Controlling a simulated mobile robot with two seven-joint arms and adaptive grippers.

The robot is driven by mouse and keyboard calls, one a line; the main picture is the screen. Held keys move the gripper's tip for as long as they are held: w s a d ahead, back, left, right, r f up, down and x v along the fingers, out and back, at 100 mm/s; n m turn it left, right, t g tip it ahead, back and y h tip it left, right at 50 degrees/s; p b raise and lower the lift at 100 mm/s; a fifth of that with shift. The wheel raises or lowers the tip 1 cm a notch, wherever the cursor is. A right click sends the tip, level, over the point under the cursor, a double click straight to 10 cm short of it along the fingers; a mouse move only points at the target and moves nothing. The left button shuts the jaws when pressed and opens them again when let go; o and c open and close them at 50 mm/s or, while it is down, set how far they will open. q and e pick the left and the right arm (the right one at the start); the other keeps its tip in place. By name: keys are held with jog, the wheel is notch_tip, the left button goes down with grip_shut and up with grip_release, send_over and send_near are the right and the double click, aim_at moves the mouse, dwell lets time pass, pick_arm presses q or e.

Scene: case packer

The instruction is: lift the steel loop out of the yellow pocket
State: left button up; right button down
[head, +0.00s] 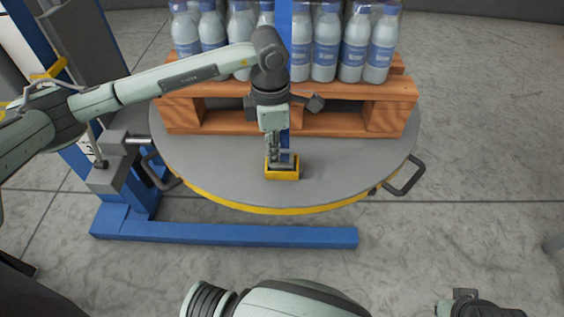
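The yellow pocket (282,174) is a small open box near the front edge of the grey round table. My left gripper (281,156) points straight down into the pocket's mouth, with its fingertips at or just above the rim. A bit of grey metal shows at the mouth, but I cannot tell the steel loop from the fingers there. Whether the fingers are open or shut on the loop cannot be made out. Part of my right arm shows at the bottom edge. A dark piece at the bottom right, perhaps my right gripper (470,303), is cut off by the frame.
A wooden pallet (384,118) with wrapped white bottles (326,45) stands close behind the pocket. A blue upright (284,22) rises behind my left wrist. Handles (405,178) stick out from the round table (225,170). A blue floor beam (235,235) lies in front.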

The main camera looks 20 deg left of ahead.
pick_arm(q)
grip_shut()
pick_arm(e)
jog(key=shift+s, duration=0.3)
